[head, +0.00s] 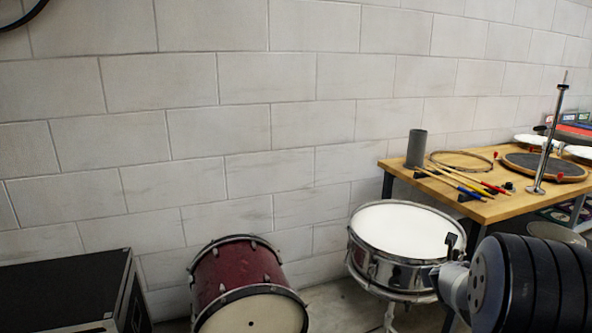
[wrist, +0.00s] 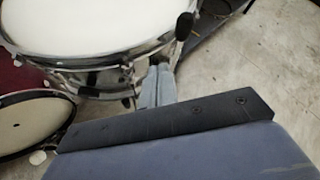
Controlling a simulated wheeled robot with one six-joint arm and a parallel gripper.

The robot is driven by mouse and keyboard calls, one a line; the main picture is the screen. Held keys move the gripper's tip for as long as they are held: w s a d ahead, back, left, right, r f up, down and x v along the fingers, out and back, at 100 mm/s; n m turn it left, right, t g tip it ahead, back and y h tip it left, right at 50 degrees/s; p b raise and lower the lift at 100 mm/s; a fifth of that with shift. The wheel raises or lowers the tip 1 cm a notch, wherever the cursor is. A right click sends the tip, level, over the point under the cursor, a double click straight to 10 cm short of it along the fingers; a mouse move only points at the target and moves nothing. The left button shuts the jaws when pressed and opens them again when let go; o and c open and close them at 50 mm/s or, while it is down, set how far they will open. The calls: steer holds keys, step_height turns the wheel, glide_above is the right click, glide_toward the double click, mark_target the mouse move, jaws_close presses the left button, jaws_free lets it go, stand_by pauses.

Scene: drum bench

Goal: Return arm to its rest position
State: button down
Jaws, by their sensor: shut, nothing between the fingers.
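My gripper (wrist: 157,72) shows in the wrist view as two grey fingers lying together, with nothing between them. It points toward the chrome snare drum (wrist: 85,30), whose side shows just past the fingertips. I cannot tell from this view whether they touch. In the head view my arm enters at the lower right, in front of the right side of the snare drum (head: 404,236). The fingers are hard to make out there.
A wooden bench (head: 490,209) at the right carries drumsticks (head: 455,180), a grey cup (head: 416,148), a round pad (head: 545,166) and a metal stand (head: 545,140). A red drum (head: 232,272) and black case (head: 70,290) stand left. A block wall is behind.

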steer(key=s+a+f+n+t+h+b, duration=0.2)
steer(key=f+b, duration=0.5)
steer(key=b, duration=0.8)
steer(key=a+n+t+h, duration=0.1)
steer(key=a+t+h, duration=0.1)
steer(key=a, duration=0.1)
steer(key=shift+a+f+h, duration=0.15)
steer(key=shift+a+h, duration=0.15)
steer(key=shift+a, duration=0.1)
